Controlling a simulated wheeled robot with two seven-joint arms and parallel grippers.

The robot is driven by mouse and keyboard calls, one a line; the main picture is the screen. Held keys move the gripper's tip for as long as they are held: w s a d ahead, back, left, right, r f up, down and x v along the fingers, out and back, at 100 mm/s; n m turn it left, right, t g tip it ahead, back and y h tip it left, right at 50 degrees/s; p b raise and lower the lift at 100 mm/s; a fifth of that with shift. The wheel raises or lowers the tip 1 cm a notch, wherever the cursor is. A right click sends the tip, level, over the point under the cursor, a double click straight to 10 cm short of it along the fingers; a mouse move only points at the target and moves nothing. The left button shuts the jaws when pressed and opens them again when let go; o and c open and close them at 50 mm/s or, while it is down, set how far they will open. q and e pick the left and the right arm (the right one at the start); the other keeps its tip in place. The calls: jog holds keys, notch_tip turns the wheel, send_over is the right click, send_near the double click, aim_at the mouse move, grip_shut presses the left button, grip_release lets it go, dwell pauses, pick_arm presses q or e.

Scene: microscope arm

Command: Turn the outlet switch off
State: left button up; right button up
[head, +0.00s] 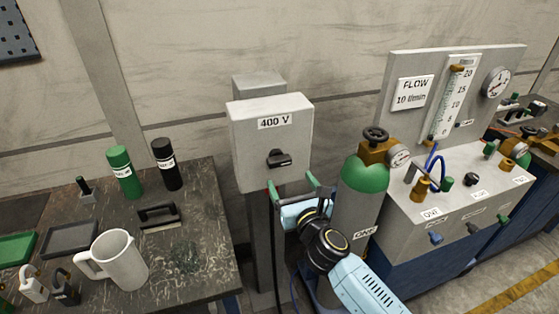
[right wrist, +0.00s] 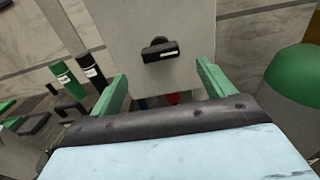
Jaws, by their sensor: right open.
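The outlet switch is a black rotary handle (head: 279,158) on the front of a light grey box (head: 243,143) labelled 400 V. The handle lies roughly horizontal in the head view. In the right wrist view the handle (right wrist: 160,50) shows above and between my fingers, with a pale mark on its right part. My right gripper (head: 293,186) has green fingers, open and empty, just below the handle and in front of the box's lower edge. It also shows in the right wrist view (right wrist: 161,82). The fingers do not touch the handle. My left gripper is not in view.
A green-topped gas cylinder (head: 363,192) with brass valve and gauge stands close to the right of my right arm. A gas panel (head: 440,190) is further right. A dark workbench (head: 205,215) with a jug (head: 117,262) and bottles is at the left.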

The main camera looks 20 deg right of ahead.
aim_at(281, 164)
jog(key=w+b, duration=0.1)
jog(key=w, duration=0.9)
jog(key=shift+a, duration=0.15)
jog(key=c, duration=1)
